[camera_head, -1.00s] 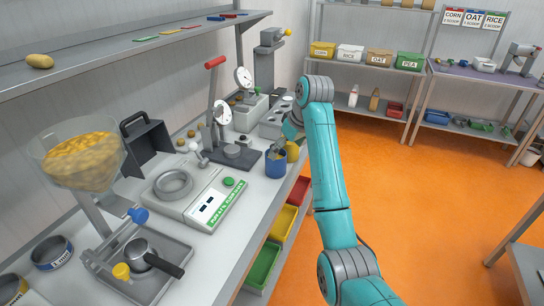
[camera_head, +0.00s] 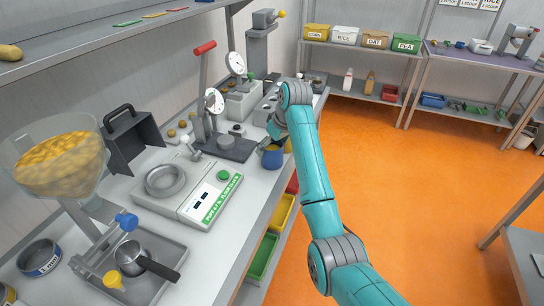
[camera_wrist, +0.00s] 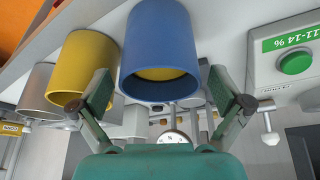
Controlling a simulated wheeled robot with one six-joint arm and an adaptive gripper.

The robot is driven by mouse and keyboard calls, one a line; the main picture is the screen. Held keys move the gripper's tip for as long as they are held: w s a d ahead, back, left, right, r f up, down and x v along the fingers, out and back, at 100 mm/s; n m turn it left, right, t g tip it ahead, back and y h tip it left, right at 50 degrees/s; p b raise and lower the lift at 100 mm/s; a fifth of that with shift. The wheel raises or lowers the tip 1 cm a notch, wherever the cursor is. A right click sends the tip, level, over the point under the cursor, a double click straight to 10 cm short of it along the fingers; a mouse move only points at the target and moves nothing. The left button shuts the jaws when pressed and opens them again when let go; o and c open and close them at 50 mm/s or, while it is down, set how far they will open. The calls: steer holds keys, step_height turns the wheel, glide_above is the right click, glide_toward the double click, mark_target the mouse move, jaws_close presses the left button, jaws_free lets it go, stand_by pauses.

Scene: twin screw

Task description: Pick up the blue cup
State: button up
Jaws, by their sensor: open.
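The blue cup (camera_head: 272,159) stands on the grey bench near its right edge. In the wrist view the blue cup (camera_wrist: 160,45) is large and lies between the spread fingers of my gripper (camera_wrist: 162,92). A yellowish patch shows inside its rim. The picture does not settle whether a finger touches it. In the head view my gripper (camera_head: 267,144) is at the cup and partly covers its top. A yellow cup (camera_wrist: 84,72) stands close beside the blue one, and the left finger overlaps it in the wrist view; a sliver of it (camera_head: 288,146) shows in the head view.
A scale (camera_head: 197,190) with a green button stands left of the cup. A lever press (camera_head: 205,110) with a dial is behind it. A grey metal cup (camera_wrist: 38,90) stands beyond the yellow one. Coloured bins (camera_head: 264,256) sit below the bench edge.

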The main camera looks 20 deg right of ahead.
steer(key=shift+x, duration=1.5)
steer(key=shift+d, duration=0.1)
steer(key=c, duration=1.4)
steer(key=shift+r, duration=0.15)
